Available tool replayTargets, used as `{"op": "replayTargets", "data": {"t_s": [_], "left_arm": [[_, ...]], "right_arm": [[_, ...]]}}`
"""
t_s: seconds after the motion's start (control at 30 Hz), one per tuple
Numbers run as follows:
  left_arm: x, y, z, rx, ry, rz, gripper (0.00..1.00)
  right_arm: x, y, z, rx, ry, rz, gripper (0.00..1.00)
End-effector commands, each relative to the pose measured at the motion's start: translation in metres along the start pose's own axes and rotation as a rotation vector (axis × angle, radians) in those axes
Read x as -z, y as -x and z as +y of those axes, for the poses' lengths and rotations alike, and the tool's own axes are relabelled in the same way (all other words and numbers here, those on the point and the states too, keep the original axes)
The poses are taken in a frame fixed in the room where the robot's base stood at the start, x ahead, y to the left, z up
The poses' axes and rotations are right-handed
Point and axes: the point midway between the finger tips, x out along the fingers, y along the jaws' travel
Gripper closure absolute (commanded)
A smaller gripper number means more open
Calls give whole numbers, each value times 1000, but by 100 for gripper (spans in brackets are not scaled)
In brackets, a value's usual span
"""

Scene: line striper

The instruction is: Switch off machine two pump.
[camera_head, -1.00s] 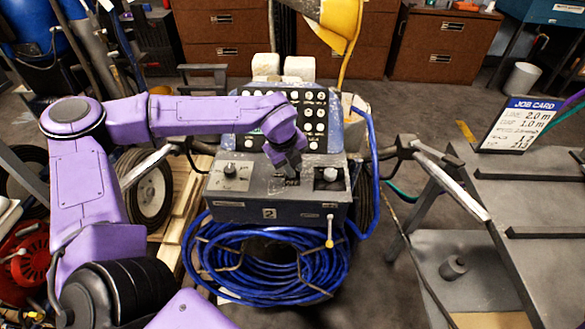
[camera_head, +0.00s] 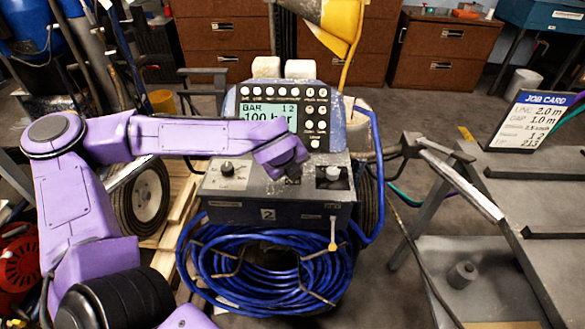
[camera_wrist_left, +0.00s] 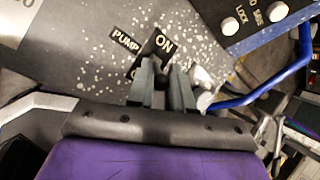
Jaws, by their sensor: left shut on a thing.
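The machine marked 2 (camera_head: 268,213) stands in the middle of the head view. Its lit display (camera_head: 264,113) reads 100 bar. In the left wrist view the left gripper (camera_wrist_left: 164,88) is shut on the dark pump switch (camera_wrist_left: 161,76), beside the PUMP and ON labels. A second label past the switch is mostly hidden by the fingers, so the switch position is unclear. My right gripper is not in view.
A grey bench (camera_head: 510,200) with a job card (camera_head: 530,123) stands at the right. Wheels and handlebars flank the machine.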

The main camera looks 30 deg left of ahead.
Motion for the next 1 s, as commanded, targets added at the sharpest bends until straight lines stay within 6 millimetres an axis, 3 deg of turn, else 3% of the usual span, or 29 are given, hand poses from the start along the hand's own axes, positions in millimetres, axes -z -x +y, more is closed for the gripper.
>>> {"op": "replayTargets", "data": {"t_s": [0.1,0.13,0.2,0.67,0.77,1.0], "left_arm": [[1,-1,1,-4,-1,2,100],[1,-1,1,-4,-1,2,76],[1,-1,1,-4,-1,2,56],[0,0,1,-7,1,6,56],[-3,3,-2,-30,10,35,56],[-16,4,-11,-195,64,275,56]], "right_arm": [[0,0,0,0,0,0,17],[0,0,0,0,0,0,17],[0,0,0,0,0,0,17],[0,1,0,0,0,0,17],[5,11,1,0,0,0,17],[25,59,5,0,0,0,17]]}}
